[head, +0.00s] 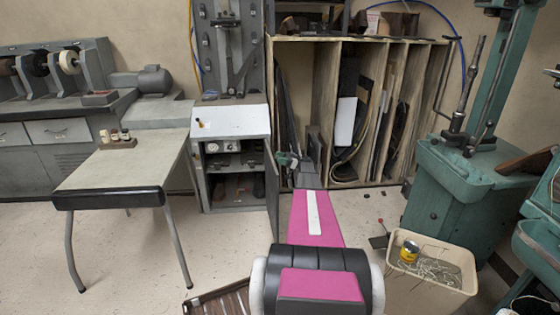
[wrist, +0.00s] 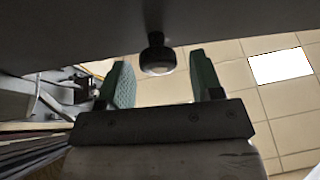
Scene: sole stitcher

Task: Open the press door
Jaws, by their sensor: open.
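The press (head: 231,122) is a grey cabinet with a sloped white top panel, left of centre in the head view. Its door (head: 272,190) shows nearly edge-on at the cabinet's right side and stands swung out. Shelves, a gauge and dark objects show inside the lower front. My gripper (head: 288,158) is beside the door's upper part, with greenish fingers. In the wrist view my gripper (wrist: 160,68) is open, with a round black knob (wrist: 157,56) between its fingers and gaps on both sides. A dark flat surface fills the top of that view.
A table (head: 125,165) stands to the left. A wooden rack (head: 350,45) with upright sheets is behind my arm. A tub (head: 433,268) and a green machine (head: 455,190) stand to the right. Floor between table and press is clear.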

